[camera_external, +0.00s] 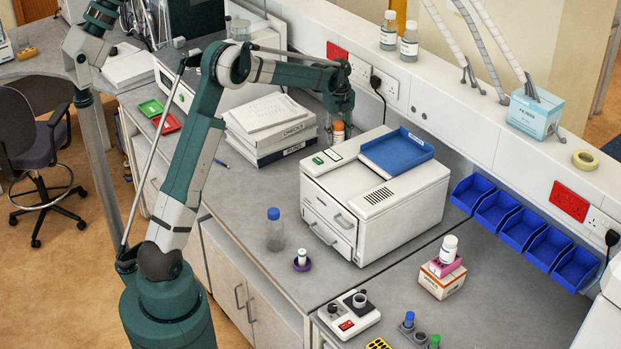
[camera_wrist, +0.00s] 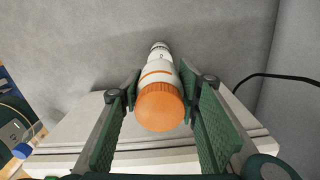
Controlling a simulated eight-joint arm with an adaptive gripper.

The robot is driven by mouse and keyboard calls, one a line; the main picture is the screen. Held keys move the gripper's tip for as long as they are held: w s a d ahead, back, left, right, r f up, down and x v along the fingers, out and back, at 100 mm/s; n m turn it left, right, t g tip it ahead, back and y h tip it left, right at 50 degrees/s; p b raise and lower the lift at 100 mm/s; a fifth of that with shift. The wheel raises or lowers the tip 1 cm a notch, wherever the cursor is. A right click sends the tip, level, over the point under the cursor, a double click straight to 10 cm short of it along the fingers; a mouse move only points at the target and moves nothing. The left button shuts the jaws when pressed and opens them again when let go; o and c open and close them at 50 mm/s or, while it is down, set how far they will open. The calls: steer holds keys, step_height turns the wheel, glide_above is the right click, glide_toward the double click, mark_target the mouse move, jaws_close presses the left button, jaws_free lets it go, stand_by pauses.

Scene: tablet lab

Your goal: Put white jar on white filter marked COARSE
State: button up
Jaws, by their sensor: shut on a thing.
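My gripper (camera_external: 339,112) is at the back of the bench, between the paper stack and the white machine. In the wrist view my gripper (camera_wrist: 161,100) is shut on an orange-capped white container (camera_wrist: 160,105) with an orange band. Its orange part (camera_external: 338,129) shows below the fingers in the external view. A small white jar (camera_external: 448,246) with a white lid stands upright on a pink block (camera_external: 441,268), on top of an orange-and-white box (camera_external: 442,284). I cannot read the word COARSE anywhere, so I cannot tell which thing is the filter.
The white machine (camera_external: 375,205) bears a blue tray (camera_external: 397,152). Stacked binders (camera_external: 270,140) stand left of my gripper. A blue-capped bottle (camera_external: 274,232) and a purple-based vial (camera_external: 302,260) stand in front. Blue bins (camera_external: 522,225) line the right wall. Grey bench is clear right of the box.

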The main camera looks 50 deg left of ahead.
mark_target(338, 124)
steer(key=shift+f, duration=1.4)
steer(key=shift+f, duration=1.85)
steer(key=shift+f, duration=0.2)
steer(key=o, duration=0.9)
steer(key=shift+r, duration=0.15)
step_height(338, 124, up, 12)
steer(key=shift+r, duration=0.1)
